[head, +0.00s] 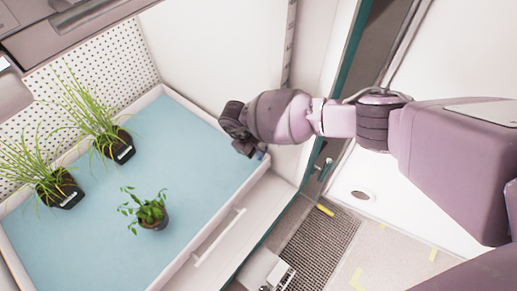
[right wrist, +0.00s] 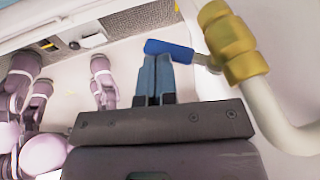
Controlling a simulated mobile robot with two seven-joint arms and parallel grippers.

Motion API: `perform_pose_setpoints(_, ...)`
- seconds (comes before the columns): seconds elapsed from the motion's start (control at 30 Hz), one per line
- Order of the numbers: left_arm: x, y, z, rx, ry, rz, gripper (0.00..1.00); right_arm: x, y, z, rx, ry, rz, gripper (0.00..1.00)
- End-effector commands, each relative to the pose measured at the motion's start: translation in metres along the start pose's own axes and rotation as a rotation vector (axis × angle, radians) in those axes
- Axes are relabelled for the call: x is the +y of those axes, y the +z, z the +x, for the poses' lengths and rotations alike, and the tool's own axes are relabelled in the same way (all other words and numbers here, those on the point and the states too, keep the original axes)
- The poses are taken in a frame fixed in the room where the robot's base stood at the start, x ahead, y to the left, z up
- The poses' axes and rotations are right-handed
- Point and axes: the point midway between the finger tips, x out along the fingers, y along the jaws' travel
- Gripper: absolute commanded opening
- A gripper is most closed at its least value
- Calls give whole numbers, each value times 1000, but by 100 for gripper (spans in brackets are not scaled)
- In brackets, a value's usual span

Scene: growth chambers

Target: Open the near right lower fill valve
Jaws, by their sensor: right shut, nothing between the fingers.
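In the right wrist view a valve with a brass-yellow body (right wrist: 228,45) sits on a pale pipe (right wrist: 275,112). Its blue lever (right wrist: 165,47) sticks out to the left, across the line of the pipe. My right gripper (right wrist: 157,62) is shut and empty, its blue fingertips right at the lever's lower edge; I cannot tell whether they touch it. In the head view my right gripper (head: 257,153) is by the right corner of the blue-floored tray, and it hides the valve or most of it. My left gripper is not in view.
The tray (head: 225,215) holds three potted plants: two grassy ones (head: 117,146) (head: 60,190) and a small leafy one (head: 152,213). A white handle bar (head: 220,238) runs along its front. A pale chamber wall (head: 220,50) stands behind. A dark floor grating (head: 318,245) lies at lower right.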

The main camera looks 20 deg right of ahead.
Motion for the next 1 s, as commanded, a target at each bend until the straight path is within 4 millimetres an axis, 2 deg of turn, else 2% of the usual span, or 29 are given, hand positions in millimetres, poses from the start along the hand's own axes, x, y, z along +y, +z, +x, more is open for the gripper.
perform_pose_setpoints(0.47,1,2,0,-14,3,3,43,2,3,7,-1,-1,0,0)
perform_pose_setpoints(0.57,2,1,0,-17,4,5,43,2,4,10,0,-8,1,0)
perform_pose_setpoints(0.7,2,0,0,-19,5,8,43,3,6,17,9,-137,37,0)
perform_pose_setpoints(1.0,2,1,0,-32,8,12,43,-1,10,33,11,-135,42,0)
